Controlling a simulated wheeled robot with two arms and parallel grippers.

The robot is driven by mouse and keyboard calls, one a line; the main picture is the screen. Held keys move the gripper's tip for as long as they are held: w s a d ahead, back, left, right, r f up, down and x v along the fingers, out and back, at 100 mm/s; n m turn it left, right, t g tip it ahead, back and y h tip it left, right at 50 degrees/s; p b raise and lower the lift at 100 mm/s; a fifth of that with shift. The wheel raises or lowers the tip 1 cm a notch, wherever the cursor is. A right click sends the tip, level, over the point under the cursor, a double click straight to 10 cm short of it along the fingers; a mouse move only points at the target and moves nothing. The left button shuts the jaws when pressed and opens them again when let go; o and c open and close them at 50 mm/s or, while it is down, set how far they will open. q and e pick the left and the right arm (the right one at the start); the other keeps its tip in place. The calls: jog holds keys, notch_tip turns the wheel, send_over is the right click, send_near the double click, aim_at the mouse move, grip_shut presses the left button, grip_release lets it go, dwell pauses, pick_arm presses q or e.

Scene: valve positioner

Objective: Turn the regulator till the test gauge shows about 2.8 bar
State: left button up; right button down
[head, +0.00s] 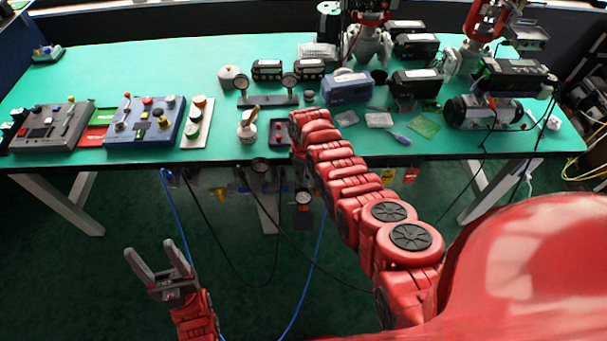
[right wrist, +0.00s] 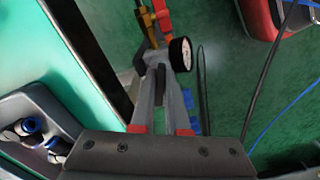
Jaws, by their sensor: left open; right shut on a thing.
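My right arm reaches to the table's front edge in the head view, where its gripper is hidden behind the arm. In the right wrist view my right gripper (right wrist: 166,75) is shut on a dark part, apparently the regulator's knob (right wrist: 160,82); its body is mostly hidden by the fingers. A small round gauge (right wrist: 184,54) with a white face sits right beside the fingertips, seen at a slant. Two gauges show below the table edge in the head view, one dark-rimmed (head: 303,197) and one higher up (head: 260,166). No reading is legible. My left gripper (head: 150,249) is open and empty, low at the left.
The green table (head: 130,70) carries control boxes (head: 145,135), a two-gauge stand (head: 267,101), a blue device (head: 348,90) and valve parts. Blue and black hoses hang below the front edge. In the right wrist view a brass fitting (right wrist: 147,24) stands beyond the fingers.

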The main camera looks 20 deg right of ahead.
jog(key=shift+s+m, duration=0.1)
jog(key=shift+m, duration=0.5)
jog(key=c, duration=0.9)
grip_release()
jog(key=shift+r, duration=0.1)
jog(key=shift+w+r, duration=0.2)
jog(key=shift+r, duration=0.4)
notch_tip(320, 180, up, 7)
jog(key=shift+r+b, duration=0.15)
jog(key=shift+b, duration=0.95)
notch_tip(320, 180, up, 9)
jog(key=p, duration=0.6)
jog(key=shift+s+f+p, duration=0.1)
jog(key=shift+f+p, duration=0.1)
jog(key=shift+p, duration=0.15)
